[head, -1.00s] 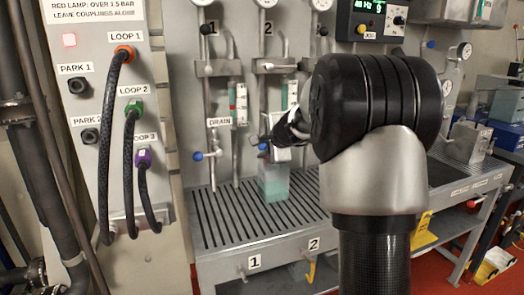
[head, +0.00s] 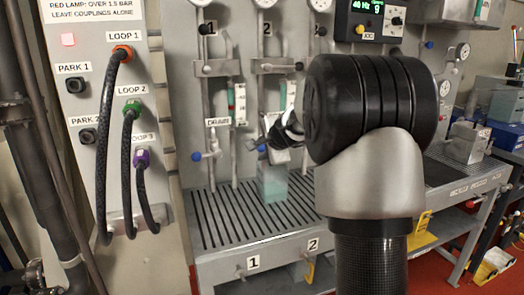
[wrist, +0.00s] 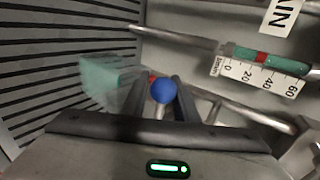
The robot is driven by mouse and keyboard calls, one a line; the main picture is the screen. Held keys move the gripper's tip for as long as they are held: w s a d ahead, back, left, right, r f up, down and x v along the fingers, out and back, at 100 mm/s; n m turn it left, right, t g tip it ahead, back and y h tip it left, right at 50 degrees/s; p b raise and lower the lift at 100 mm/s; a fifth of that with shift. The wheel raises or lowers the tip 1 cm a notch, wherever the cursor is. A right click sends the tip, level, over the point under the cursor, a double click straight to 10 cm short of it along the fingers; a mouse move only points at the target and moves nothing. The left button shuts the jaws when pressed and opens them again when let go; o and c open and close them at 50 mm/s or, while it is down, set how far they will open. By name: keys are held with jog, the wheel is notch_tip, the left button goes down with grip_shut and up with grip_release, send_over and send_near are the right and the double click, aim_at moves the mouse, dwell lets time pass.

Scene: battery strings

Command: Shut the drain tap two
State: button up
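The drain tap two's blue ball knob (wrist: 163,91) is between the two fingers of my gripper (wrist: 162,85) in the wrist view. The fingers are close together and the knob fills the gap, so they look shut on it. In the head view a bit of the blue knob (head: 261,148) shows beside my dark gripper (head: 278,138), at the middle pipe marked 2. My arm hides part of this spot. A translucent teal container (head: 273,184) stands on the grating below the tap; it also shows in the wrist view (wrist: 108,82).
Another blue-knobbed tap (head: 196,156) sits on pipe 1 to the left, near the DRAIN label. A gauge tube (wrist: 270,60) with a white scale is close to my gripper. Black hoses (head: 130,160) hang from the left panel. The slotted bench (head: 225,215) is mostly clear.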

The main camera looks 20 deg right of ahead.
jog(key=p+v, duration=0.2)
jog(key=v, duration=1.5)
jog(key=shift+s+p, duration=0.2)
jog(key=shift+p, duration=0.1)
jog(key=shift+r, duration=0.1)
jog(key=s+a+f+n+g+y, duration=0.2)
jog(key=s+a+n, duration=0.3)
jog(key=s+a, duration=0.3)
jog(key=s+a+f+n+g+y, duration=0.1)
jog(key=s+a+f+n+g, duration=0.3)
jog(key=a, duration=0.7)
jog(key=s+d+f+n+h, duration=0.2)
jog(key=s+d+n, duration=0.15)
jog(key=s, duration=0.45)
jog(key=s+d+f+n+h, duration=0.1)
jog(key=s+d+n, duration=0.1)
jog(key=s+n, duration=0.5)
notch_tip(320, 180, up, 21)
jog(key=s+m+p, duration=0.2)
jog(key=p, duration=1.9)
jog(key=shift+d, duration=0.15)
